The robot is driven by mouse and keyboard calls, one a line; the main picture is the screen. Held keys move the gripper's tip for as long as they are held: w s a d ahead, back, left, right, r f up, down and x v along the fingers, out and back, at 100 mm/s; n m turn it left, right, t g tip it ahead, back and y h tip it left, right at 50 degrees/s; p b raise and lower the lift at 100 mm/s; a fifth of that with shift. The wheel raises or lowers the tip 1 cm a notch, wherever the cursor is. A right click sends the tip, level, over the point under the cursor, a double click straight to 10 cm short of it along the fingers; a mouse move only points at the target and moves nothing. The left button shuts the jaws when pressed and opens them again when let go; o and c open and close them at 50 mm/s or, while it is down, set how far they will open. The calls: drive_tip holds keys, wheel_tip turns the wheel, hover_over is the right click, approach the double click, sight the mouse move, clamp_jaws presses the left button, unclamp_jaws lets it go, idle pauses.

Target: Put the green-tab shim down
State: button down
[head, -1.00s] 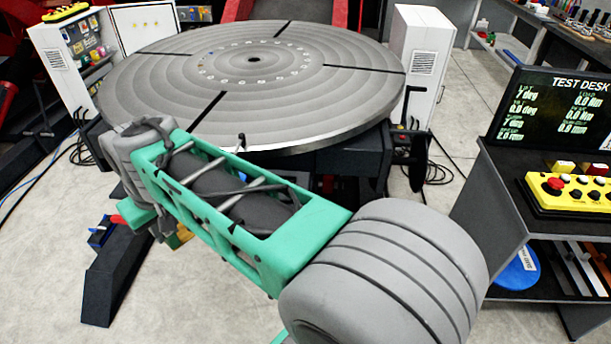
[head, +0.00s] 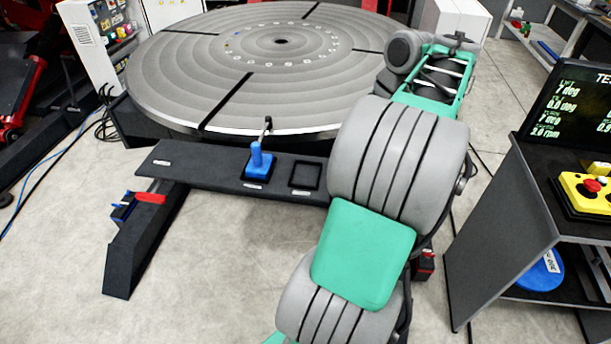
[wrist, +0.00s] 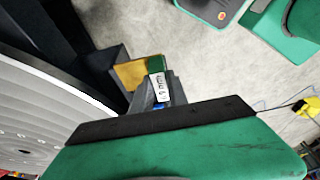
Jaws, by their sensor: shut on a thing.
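The shim shows in the wrist view as a yellow-brown plate (wrist: 133,73) with a green tab (wrist: 155,64) and a small white label. My gripper (wrist: 164,92) is shut on it at the tab end, partly hidden behind the wide green and black wrist body. The plate's far edge appears against a dark block, and I cannot tell whether they touch. In the head view my arm reaches to the right of the turntable; my gripper and the shim are hidden there.
The round grey turntable (head: 200,75) is close to my arm; its edge shows in the wrist view. A dark shelf (head: 210,170) in front carries a blue-handled piece (head: 257,160) and an empty square frame (head: 305,175). The test desk (head: 530,200) stands at right.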

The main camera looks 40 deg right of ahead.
drive_tip(key=w+a+f+b, duration=0.1)
drive_tip(key=w+f, duration=0.2)
drive_tip(key=w, duration=0.1)
drive_tip(key=w+a+f+b, duration=0.1)
drive_tip(key=w+a+f, duration=0.1)
drive_tip(key=w+f, duration=0.1)
drive_tip(key=w+a+f+b, duration=0.1)
drive_tip(key=w+f, duration=0.3)
drive_tip(key=w, duration=0.2)
drive_tip(key=shift+a+f+b, duration=0.1)
drive_tip(key=shift+a+b, duration=0.2)
drive_tip(key=shift+f, duration=1.35)
drive_tip(key=shift+f+b, duration=0.2)
drive_tip(key=shift+b, duration=0.2)
drive_tip(key=c, duration=1.3)
unclamp_jaws()
